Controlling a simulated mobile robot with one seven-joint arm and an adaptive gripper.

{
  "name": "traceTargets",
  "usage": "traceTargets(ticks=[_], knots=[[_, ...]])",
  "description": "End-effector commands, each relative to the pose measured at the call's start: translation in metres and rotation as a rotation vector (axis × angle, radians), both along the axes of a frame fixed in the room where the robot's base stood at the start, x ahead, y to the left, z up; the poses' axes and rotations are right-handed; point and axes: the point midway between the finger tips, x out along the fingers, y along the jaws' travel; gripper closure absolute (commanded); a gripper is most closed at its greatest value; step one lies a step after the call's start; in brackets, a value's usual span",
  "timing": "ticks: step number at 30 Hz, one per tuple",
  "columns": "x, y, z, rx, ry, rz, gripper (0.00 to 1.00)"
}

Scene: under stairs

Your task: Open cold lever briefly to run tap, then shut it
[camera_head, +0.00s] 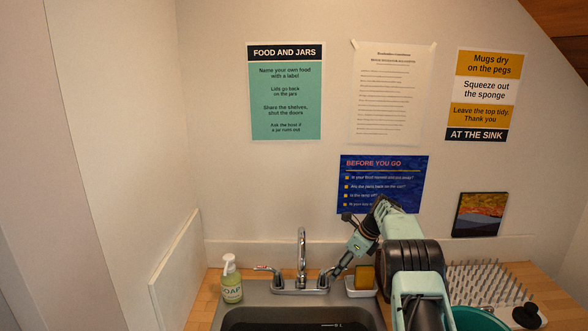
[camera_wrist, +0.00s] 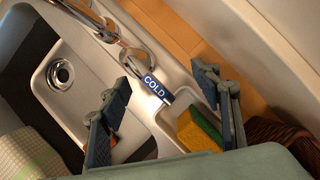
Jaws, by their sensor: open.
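The chrome tap (camera_head: 302,246) stands at the back of the steel sink (camera_head: 252,300), with a lever on each side. The cold lever (camera_wrist: 133,62) is the right-hand one in the head view. Its blue tag reading COLD (camera_wrist: 156,88) lies between my fingers in the wrist view. My gripper (camera_wrist: 163,80) is open, one finger on each side of the tag, and holds nothing. In the head view, my gripper (camera_head: 338,270) is beside the cold lever (camera_head: 324,276) and partly hides it. I cannot tell whether a finger touches the lever. No running water shows.
A yellow and green sponge (camera_wrist: 200,132) sits in a white tray close to my right finger. A soap bottle (camera_head: 231,283) stands left of the sink. A dish rack (camera_head: 490,282) and a teal tub (camera_head: 472,319) are on the right. The wall is close behind the tap.

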Motion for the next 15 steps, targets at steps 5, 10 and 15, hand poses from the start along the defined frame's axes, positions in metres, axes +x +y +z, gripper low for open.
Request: traceTargets(ticks=[5,10,15], knots=[[0.001,-0.001,0.023,-0.002,-0.003,0.0,0.42],[0.0,-0.001,0.043,-0.001,-0.002,0.0,0.42],[0.0,-0.001,0.06,-0.001,-0.002,-0.001,0.42]])
